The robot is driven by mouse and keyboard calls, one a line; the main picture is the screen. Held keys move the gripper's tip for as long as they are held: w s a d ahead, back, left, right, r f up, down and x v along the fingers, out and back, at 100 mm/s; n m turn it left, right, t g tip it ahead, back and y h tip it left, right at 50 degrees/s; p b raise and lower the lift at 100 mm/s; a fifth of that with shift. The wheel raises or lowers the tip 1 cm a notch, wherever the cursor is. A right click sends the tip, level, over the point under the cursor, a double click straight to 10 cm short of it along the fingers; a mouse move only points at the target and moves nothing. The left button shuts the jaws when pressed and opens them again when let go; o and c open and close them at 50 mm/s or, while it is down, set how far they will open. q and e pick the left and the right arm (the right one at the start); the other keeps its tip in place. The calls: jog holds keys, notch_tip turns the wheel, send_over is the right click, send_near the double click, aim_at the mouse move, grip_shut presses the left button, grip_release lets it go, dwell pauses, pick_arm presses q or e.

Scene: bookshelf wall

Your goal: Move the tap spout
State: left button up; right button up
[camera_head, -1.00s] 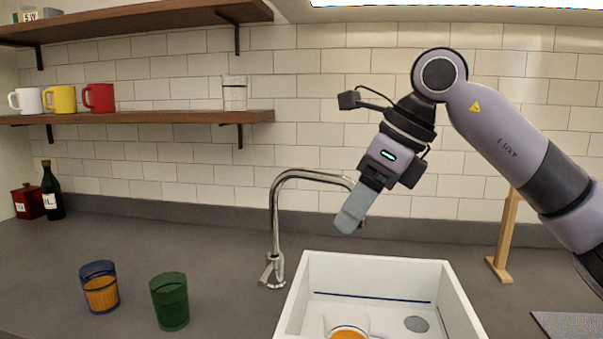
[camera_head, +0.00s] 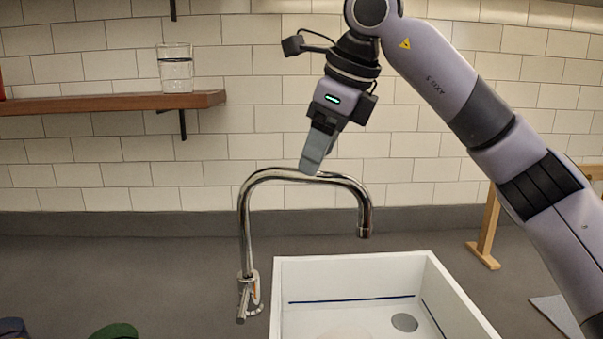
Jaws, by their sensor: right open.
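My left gripper is not in view.
A wooden shelf (camera_head: 110,103) with a clear glass (camera_head: 175,68) is on the tiled wall at the left. A wooden stand (camera_head: 487,232) is behind my right arm. A green cup (camera_head: 115,331) shows at the bottom left.

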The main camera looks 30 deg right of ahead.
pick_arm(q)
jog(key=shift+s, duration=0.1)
pick_arm(e)
jog(key=shift+x, duration=2.7)
